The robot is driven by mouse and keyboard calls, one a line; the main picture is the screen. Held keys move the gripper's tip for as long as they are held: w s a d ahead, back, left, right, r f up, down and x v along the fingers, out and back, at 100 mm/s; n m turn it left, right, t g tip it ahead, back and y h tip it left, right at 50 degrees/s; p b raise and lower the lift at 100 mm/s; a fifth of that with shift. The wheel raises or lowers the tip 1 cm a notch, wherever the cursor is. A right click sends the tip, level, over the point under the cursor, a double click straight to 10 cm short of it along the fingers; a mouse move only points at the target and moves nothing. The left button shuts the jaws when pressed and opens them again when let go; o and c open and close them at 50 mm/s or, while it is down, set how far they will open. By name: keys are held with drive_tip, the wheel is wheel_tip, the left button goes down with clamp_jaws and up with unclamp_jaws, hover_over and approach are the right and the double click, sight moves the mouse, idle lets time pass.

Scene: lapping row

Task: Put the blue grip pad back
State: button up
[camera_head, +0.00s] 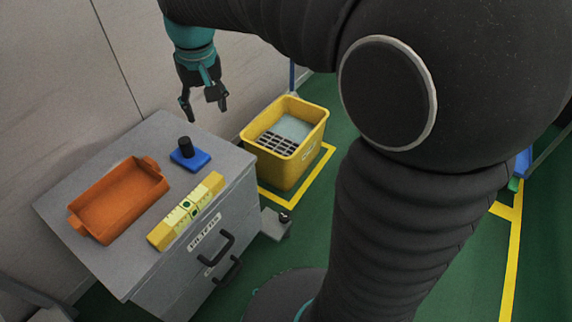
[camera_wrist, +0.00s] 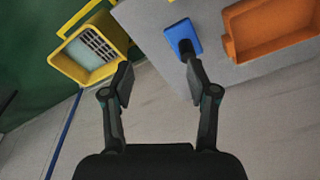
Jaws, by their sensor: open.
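The blue grip pad (camera_head: 190,158) with its upright black handle (camera_head: 185,146) stands on top of the grey cabinet (camera_head: 120,265), near its back right edge. It also shows in the wrist view (camera_wrist: 183,36), beyond my right finger, whose tip overlaps the handle there. My gripper (camera_head: 203,104) is open and empty. It hangs in the air above the cabinet top, apart from the pad. In the wrist view my gripper (camera_wrist: 160,88) has its two fingers spread wide.
An orange tray (camera_head: 122,200) and a yellow level-like bar (camera_head: 187,211) lie on the cabinet top, left of and in front of the pad. A yellow bin (camera_head: 285,140) with a grid inside stands on the green floor to the right. A wall rises behind the cabinet.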

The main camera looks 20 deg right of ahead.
drive_tip(key=s+d+f+t, duration=0.1)
drive_tip(key=s+d, duration=0.2)
drive_tip(key=s, duration=0.3)
drive_tip(key=s+d+t, duration=0.1)
drive_tip(key=s+d, duration=0.2)
drive_tip(key=s, duration=0.4)
drive_tip(key=s+d+f+m+t, duration=0.1)
drive_tip(key=s+d, duration=0.2)
drive_tip(key=s, duration=0.4)
drive_tip(key=shift+d+f+t, duration=0.35)
drive_tip(key=shift+t, duration=0.05)
